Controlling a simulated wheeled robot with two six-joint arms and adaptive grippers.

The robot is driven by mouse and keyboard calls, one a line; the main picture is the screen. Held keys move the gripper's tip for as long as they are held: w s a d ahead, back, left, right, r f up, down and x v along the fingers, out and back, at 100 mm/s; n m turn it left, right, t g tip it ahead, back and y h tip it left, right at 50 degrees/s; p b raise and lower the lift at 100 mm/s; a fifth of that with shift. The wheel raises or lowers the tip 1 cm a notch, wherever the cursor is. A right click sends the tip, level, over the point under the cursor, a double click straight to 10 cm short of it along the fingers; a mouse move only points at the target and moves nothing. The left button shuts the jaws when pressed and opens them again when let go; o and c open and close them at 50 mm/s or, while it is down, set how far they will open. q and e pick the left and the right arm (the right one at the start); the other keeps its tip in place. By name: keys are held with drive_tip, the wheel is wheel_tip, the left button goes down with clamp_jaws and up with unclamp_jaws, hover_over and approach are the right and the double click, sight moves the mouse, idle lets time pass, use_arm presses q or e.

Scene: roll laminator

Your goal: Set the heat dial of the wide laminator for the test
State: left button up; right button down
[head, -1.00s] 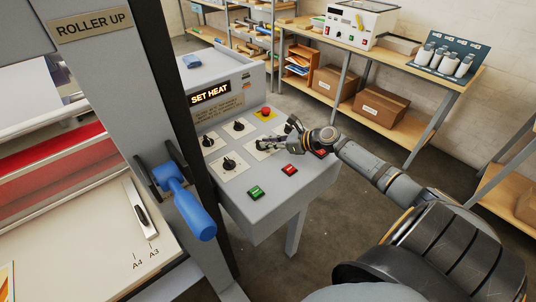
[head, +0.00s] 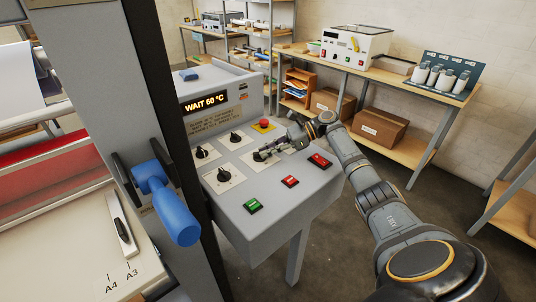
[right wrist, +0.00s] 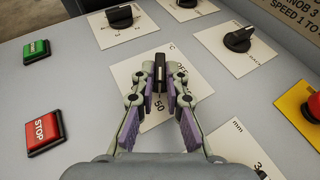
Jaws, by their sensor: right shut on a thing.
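The heat dial (right wrist: 160,72) is a black knob on a white plate marked °C, OFF and 50 in the right wrist view. My right gripper (right wrist: 160,78) is shut on this knob, one finger at each side. In the head view my right gripper (head: 264,154) is at the same dial on the sloped grey control panel (head: 285,208), and partly hides its plate. The amber display (head: 205,102) reads WAIT 60 °C. My left gripper is out of view.
Other black knobs (head: 223,175) sit close around the dial. A green button (head: 253,205), red buttons (head: 290,181) and a red emergency stop on yellow (head: 263,125) are near. A blue handle (head: 166,205) stands out at left.

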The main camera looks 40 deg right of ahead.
drive_tip(key=shift+f, duration=0.1)
drive_tip(key=c, duration=1.4)
unclamp_jaws()
drive_tip(key=v, duration=1.2)
drive_tip(key=shift+w, duration=0.1)
